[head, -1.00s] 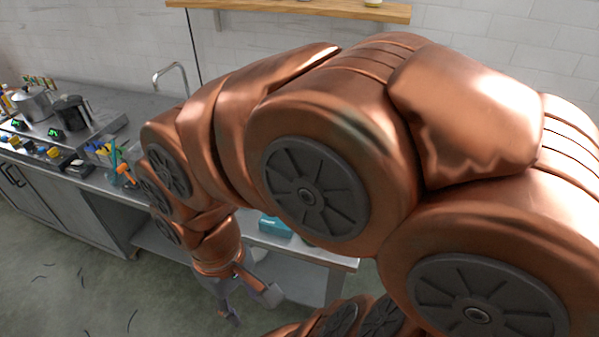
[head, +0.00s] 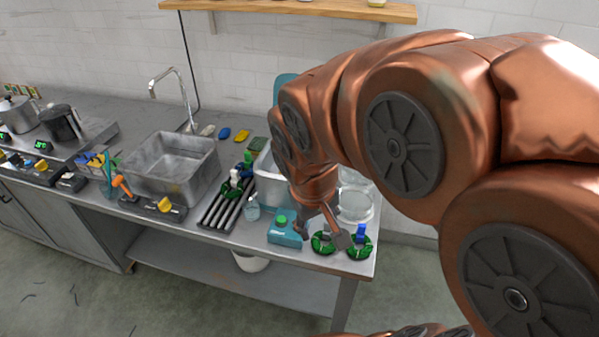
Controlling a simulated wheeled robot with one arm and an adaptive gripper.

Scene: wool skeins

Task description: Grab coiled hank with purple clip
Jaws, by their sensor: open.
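Two coiled green hanks lie at the front right of the steel counter in the head view. One hank (head: 360,251) has an upright blue clip (head: 360,231); the other (head: 318,246) has a grey clip (head: 327,229). Two more green hanks are on the ribbed rack, one (head: 225,187) with a white clip, the other (head: 240,174) with a blue clip. I cannot make out a clearly purple clip. My gripper (head: 321,233) is open, fingers pointing down, in front of or above the grey-clipped hank and left of the blue-clipped one. I see no contact, and the height is unclear.
A clear spray bottle (head: 252,209) and the dark ribbed rack (head: 212,215) are further left. Glass dishes (head: 356,205) stand behind the hanks. A steel basin (head: 172,168) and tap (head: 175,90) are to the left.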

